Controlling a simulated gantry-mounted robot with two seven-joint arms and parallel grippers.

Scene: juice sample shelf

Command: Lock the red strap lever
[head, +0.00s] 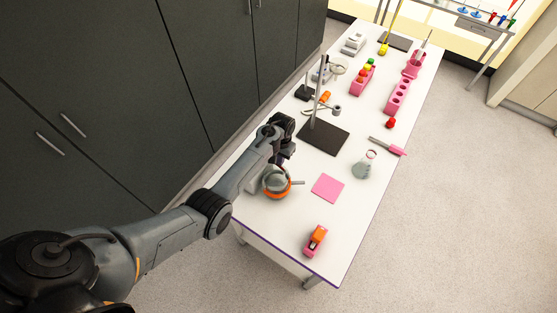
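I cannot make out a red strap lever for certain. A small pink and orange device (316,240) stands near the front end of the white table (290,235). A round grey vessel with an orange band (277,182) and a short side handle sits at the table's left edge. My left gripper (284,157) is over the left side of the table, just above and behind the vessel. Its fingers are small, dark and partly hidden, so its opening is unclear. My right gripper is not in view.
A pink square (327,188) lies right of the vessel. Behind it are a flask (364,164), a pink-handled tool (388,146) and a stand with a dark base (325,136). Pink racks (398,97) stand farther back. Dark cabinets (130,80) line the left.

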